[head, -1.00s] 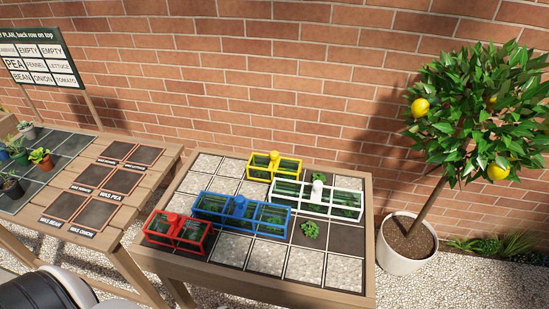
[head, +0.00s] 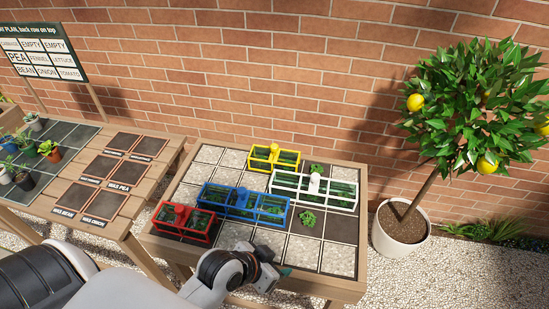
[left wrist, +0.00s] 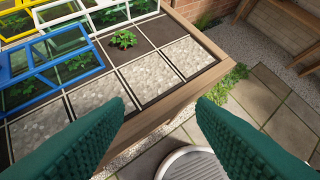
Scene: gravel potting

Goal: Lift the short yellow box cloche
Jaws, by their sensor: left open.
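The short yellow box cloche (head: 273,156) stands at the back of the tiled table, with a yellow knob on top and green plants inside. In the left wrist view a yellow frame (left wrist: 62,42) shows at the upper left, partly cut off. My left gripper (head: 275,268) is over the front edge of the table, well in front of the yellow cloche and apart from it. In the left wrist view its two green fingers (left wrist: 163,115) are spread wide with nothing between them. My right gripper is out of view.
A white cloche (head: 314,190) stands right of and in front of the yellow one. A blue cloche (head: 243,203) and a red cloche (head: 184,223) stand nearer. Small plants (head: 308,219) sit uncovered on the tiles. A potted lemon tree (head: 400,222) stands right of the table.

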